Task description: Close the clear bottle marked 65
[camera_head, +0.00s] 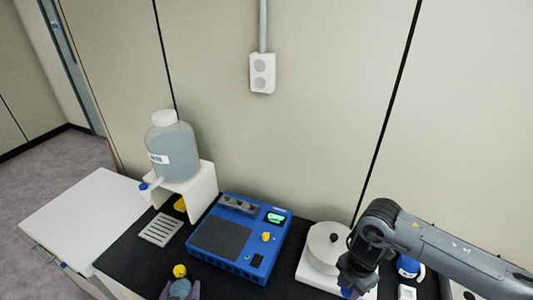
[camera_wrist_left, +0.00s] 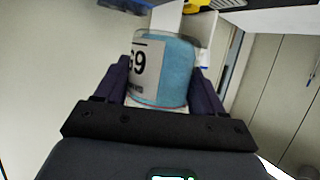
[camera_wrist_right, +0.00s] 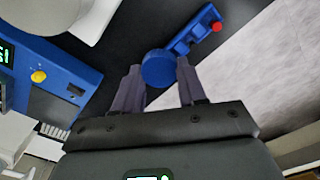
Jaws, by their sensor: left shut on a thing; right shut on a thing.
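My left gripper (camera_head: 181,293) is at the bottom edge of the head view, its dark purple fingers on both sides of a clear bottle (camera_head: 180,287). In the left wrist view the gripper (camera_wrist_left: 162,88) is shut on this bottle (camera_wrist_left: 178,70), which has blue contents. Its white label is partly hidden; I cannot read the number surely. A yellow rounded piece (camera_head: 180,271) shows at its top in the head view; I cannot tell whether it is attached. My right gripper (camera_wrist_right: 158,78) is shut on a round blue cap (camera_wrist_right: 158,68), apart from the bottle.
A blue device (camera_head: 240,236) with a green display stands mid-table. A big bottle with a tap (camera_head: 173,150) stands on a white stand (camera_head: 203,187) at left. A white round device (camera_head: 327,245) is near my right arm. A blue tool with a red knob (camera_wrist_right: 217,26) lies beyond the cap.

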